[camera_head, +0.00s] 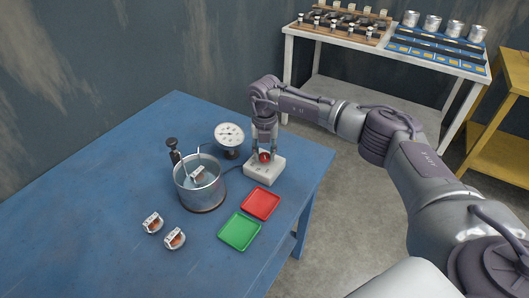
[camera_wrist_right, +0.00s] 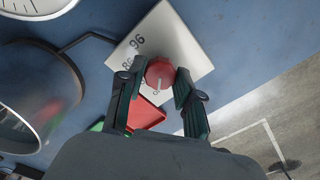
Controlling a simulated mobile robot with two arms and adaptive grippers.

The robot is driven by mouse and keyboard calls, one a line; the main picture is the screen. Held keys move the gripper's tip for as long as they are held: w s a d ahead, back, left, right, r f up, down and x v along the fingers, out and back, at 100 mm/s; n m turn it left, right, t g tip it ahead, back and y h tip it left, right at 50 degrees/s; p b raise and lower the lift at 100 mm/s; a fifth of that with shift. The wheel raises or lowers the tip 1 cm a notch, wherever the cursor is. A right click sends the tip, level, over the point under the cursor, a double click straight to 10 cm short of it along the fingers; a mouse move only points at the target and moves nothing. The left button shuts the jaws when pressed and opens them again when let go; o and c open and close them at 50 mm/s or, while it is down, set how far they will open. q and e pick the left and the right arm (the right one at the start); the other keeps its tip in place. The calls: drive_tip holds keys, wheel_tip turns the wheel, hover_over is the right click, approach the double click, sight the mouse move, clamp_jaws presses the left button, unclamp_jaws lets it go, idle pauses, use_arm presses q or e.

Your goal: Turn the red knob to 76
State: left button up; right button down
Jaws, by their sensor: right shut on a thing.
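The red knob (camera_head: 264,156) sits on a white base plate (camera_head: 262,172) near the right side of the blue table. In the right wrist view the knob (camera_wrist_right: 160,73) has a pale pointer mark that points down toward the gripper. The plate (camera_wrist_right: 182,35) shows "96" and part of another number; other markings are hidden by the knob and fingers. My right gripper (camera_head: 265,152) reaches down from above and is shut on the knob, with one finger on each side, also seen in the right wrist view (camera_wrist_right: 157,85). My left gripper is not in view.
A round dial gauge (camera_head: 229,134) and a metal pot (camera_head: 200,184) stand left of the knob. A red tray (camera_head: 261,203) and a green tray (camera_head: 239,231) lie in front. Two small parts (camera_head: 175,238) lie at the front left. A shelf table (camera_head: 385,45) stands behind.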

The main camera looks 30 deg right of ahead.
sight(264, 155)
drive_tip(key=m+p, duration=0.1)
drive_tip(key=m, duration=0.3)
drive_tip(key=shift+r, duration=0.1)
drive_tip(key=shift+m+p, duration=1)
drive_tip(key=shift+m, duration=1.2)
drive_tip(key=c, duration=0.8)
unclamp_jaws()
drive_tip(key=shift+o, duration=0.2)
drive_tip(key=shift+r, duration=0.1)
wheel_tip(264, 155, up, 12)
